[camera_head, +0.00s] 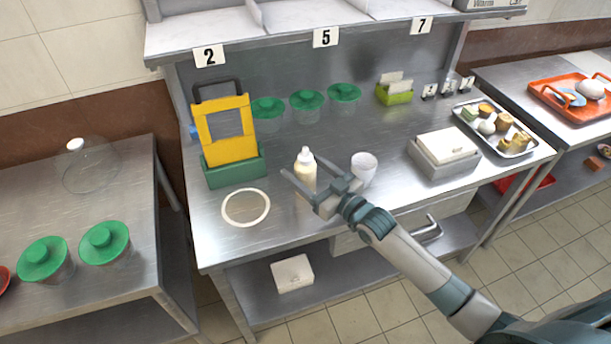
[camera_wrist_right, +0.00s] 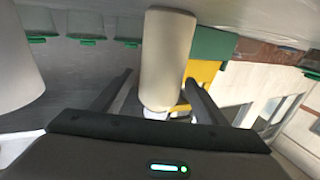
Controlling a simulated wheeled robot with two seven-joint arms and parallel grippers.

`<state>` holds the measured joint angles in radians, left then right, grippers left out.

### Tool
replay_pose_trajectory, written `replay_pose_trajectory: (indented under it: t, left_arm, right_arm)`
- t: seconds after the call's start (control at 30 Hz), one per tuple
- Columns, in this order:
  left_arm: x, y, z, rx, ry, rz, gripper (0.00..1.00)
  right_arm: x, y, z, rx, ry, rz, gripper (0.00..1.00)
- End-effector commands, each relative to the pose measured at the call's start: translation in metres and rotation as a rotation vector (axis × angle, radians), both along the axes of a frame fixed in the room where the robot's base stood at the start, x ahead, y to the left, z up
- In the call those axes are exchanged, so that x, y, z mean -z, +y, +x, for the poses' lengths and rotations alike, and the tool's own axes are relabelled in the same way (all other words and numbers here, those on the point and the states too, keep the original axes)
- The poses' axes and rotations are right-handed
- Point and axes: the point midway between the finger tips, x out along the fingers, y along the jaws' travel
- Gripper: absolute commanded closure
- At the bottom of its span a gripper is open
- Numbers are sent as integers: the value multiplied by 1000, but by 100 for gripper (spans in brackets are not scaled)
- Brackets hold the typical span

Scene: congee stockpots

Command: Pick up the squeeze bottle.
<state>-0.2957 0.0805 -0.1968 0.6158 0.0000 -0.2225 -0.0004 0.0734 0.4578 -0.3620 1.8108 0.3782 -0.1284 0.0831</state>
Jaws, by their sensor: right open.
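The squeeze bottle (camera_head: 305,172) is cream-coloured with a white nozzle. It stands upright on the steel counter, left of a white cup (camera_head: 364,167). My right gripper (camera_head: 312,180) is open, with its fingers around or close to the bottle. In the right wrist view the bottle (camera_wrist_right: 167,60) shows between the two fingers of the gripper (camera_wrist_right: 158,95), with visible space on the left side. I cannot tell whether either finger touches it. The bottle's lower part is partly hidden by the gripper in the head view. My left gripper is out of view.
A white ring (camera_head: 246,207) lies on the counter at left. A yellow frame in a green holder (camera_head: 236,170) stands behind it. Green-lidded containers (camera_head: 306,101) line the back. A grey box of white cards (camera_head: 445,151) and a tray (camera_head: 496,130) stand at right.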

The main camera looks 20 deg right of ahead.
Motion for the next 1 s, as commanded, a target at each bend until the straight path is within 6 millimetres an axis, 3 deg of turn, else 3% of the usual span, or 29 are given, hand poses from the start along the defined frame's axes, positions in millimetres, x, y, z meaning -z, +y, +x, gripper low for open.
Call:
replay_pose_trajectory:
  t: [0.2, 0.37, 0.77, 1.0]
  left_arm:
    - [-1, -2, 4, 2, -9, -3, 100]
    - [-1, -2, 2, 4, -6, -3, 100]
    - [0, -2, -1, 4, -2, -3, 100]
    - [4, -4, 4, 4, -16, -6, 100]
  right_arm:
    - [0, 0, 0, 0, 0, 0, 34]
    - [0, 0, 0, 0, 0, 0, 66]
    - [-3, 0, 0, 0, -2, 0, 66]
    - [-21, 0, 0, 0, -5, 1, 66]
